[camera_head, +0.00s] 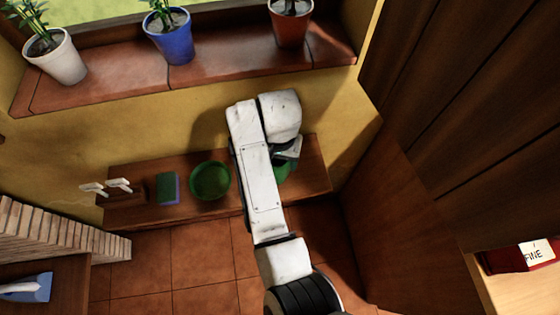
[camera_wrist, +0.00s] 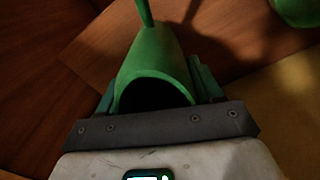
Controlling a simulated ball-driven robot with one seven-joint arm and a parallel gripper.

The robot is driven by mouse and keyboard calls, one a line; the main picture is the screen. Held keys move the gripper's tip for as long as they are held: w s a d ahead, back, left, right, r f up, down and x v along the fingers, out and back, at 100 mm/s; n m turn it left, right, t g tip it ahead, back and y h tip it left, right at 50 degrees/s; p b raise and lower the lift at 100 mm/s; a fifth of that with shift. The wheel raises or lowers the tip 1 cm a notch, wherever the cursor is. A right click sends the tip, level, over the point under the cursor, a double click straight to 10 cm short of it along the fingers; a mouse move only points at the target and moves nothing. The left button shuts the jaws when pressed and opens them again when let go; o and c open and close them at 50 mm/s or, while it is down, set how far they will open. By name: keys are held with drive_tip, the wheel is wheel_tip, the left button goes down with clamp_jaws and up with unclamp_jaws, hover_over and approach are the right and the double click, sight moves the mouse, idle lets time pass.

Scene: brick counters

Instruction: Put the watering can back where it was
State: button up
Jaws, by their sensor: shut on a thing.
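The green watering can (camera_wrist: 152,52) is between the two fingers of my gripper (camera_wrist: 150,80) in the wrist view. My gripper is shut on it, and its dark opening faces my palm. A narrow green spout runs up to the top edge of that view. In the head view, a green part of the can (camera_head: 284,174) shows at the right end of the low wooden shelf (camera_head: 313,170). My arm hides most of the can there. I cannot tell whether it touches the shelf.
A green bowl (camera_head: 210,181), a blue-green sponge (camera_head: 167,188) and white-handled items (camera_head: 119,185) stand left of my arm on the shelf. Above, the windowsill (camera_head: 120,93) holds white (camera_head: 60,63), blue (camera_head: 171,43) and red-brown (camera_head: 289,28) plant pots. A wooden cabinet (camera_head: 440,110) bounds the right.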

drive_tip(key=shift+f, duration=0.85)
drive_tip(key=shift+f, duration=0.1)
drive_tip(key=o, duration=1.5)
wheel_tip(320, 180, up, 12)
drive_tip(key=shift+r, duration=0.1)
